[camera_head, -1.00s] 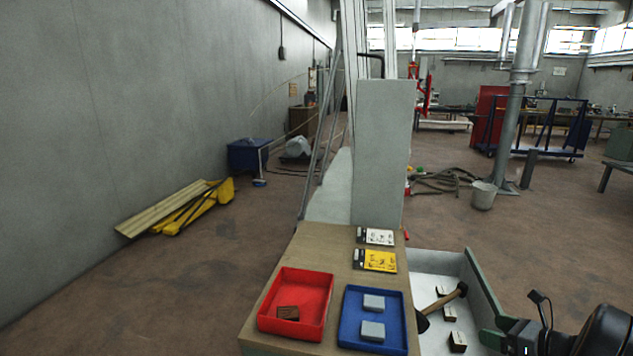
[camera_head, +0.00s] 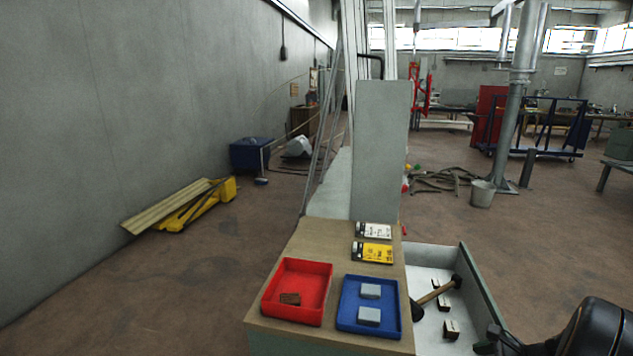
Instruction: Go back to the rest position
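My gripper (camera_head: 489,346) shows only in part at the bottom right edge, low beside the white-floored bin; whether its fingers are open or shut cannot be made out. My dark arm link (camera_head: 598,335) fills the bottom right corner.
The bin (camera_head: 425,252) right of the bench holds a hammer (camera_head: 437,292) and several brown blocks (camera_head: 451,329). A tall grey panel (camera_head: 380,150) stands behind.

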